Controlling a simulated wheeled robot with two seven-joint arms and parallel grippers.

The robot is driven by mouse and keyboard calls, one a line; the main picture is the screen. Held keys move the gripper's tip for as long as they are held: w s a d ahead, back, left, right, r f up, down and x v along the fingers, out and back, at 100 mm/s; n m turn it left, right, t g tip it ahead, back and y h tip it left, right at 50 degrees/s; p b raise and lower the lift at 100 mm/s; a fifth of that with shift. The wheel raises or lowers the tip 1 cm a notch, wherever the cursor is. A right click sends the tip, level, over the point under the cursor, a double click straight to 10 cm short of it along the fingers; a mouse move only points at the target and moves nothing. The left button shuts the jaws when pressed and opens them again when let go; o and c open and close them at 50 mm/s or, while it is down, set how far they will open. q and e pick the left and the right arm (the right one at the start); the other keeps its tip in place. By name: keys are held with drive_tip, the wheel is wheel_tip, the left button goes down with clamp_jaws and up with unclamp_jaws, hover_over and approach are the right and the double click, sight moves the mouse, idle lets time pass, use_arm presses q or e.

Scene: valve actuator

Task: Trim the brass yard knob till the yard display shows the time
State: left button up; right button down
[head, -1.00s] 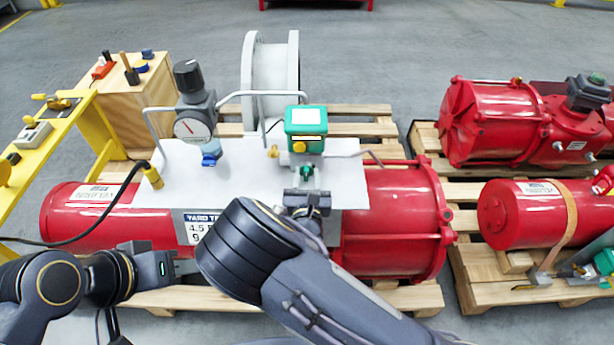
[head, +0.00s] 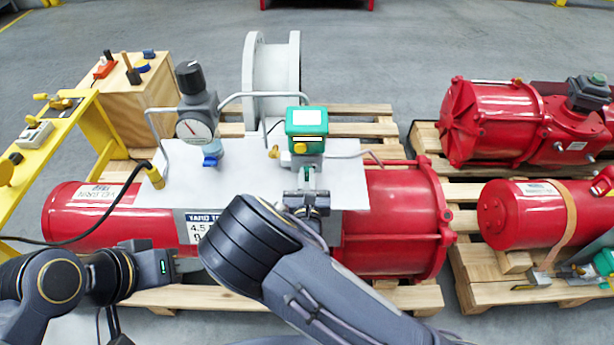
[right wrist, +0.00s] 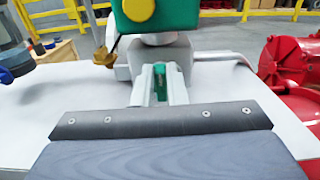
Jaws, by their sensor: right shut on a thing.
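A small brass knob (head: 273,151) sits at the left of the green-cased gauge (head: 306,120) on the grey panel; it also shows in the right wrist view (right wrist: 103,57). The gauge has a pale screen (head: 306,117), whose reading is too small to make out, and a yellow button on its front. My right gripper (head: 306,178) is below the gauge, shut on a small green part (right wrist: 160,84), with its fingers on either side. It is apart from the brass knob. My left gripper (head: 166,265) is low at the left, its fingers hard to make out.
A plate headed "YARD T…" (head: 196,226) is partly hidden by my right arm. A dial gauge with a black knob (head: 190,85) and a blue fitting stand left of the green gauge. Bent grey guard bars rise beside them. A yellow stand (head: 70,112) is at the left.

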drive_tip(key=c, duration=1.5)
unclamp_jaws()
drive_tip(key=shift+o, duration=0.2)
drive_tip(key=s, duration=0.8)
drive_tip(key=shift+w, duration=0.1)
